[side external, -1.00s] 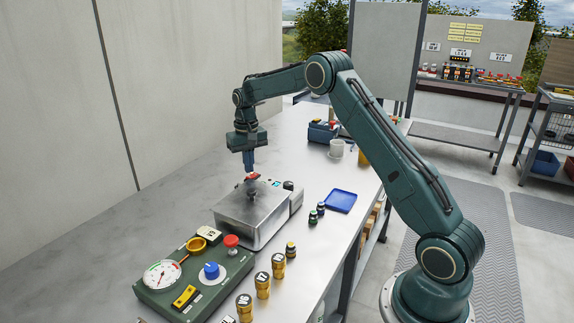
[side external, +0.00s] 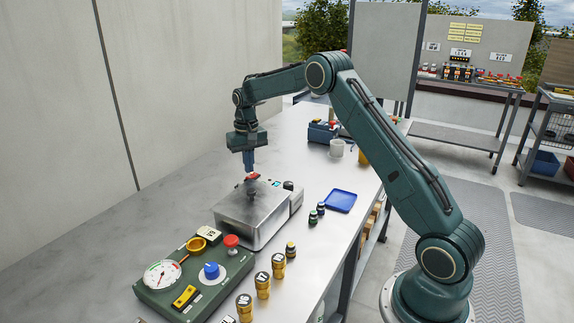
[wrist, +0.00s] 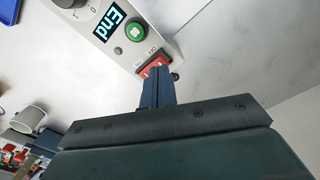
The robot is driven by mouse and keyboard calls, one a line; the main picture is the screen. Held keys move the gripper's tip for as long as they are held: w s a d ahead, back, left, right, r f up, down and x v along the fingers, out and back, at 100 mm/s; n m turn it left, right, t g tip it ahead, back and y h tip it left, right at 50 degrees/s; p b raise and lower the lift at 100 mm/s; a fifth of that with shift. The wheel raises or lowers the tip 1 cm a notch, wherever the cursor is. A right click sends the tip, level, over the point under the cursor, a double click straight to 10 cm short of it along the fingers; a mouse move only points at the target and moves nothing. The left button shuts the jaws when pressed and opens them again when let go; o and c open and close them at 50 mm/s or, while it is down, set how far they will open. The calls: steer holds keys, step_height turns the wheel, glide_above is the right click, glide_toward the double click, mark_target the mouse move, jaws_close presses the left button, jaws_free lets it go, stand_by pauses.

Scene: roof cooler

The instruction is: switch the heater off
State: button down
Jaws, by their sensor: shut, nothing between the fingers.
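The heater is a steel box (side external: 250,217) on the bench with a pale control panel on its far side. Its red rocker switch (wrist: 154,65) sits near the end of the panel, beside a green button (wrist: 135,31) and a lit display (wrist: 109,22) that reads "End". My gripper (side external: 249,171) is shut and empty, pointing down at the red switch. In the wrist view the blue fingertips (wrist: 157,74) are at the switch and cover part of it. I cannot tell whether they touch it or which way the rocker is tipped.
A green control box (side external: 193,278) with a gauge, blue knob and red button stands nearer the camera. Brass weights (side external: 262,285) and small dark bottles (side external: 313,217) stand along the bench edge. A blue tray (side external: 341,201) and a pale cup (side external: 337,148) lie farther back. The wall side is clear.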

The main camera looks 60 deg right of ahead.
mark_target(250, 177)
steer(key=shift+f, duration=0.95)
stand_by(1.1)
steer(key=shift+r, duration=3.5)
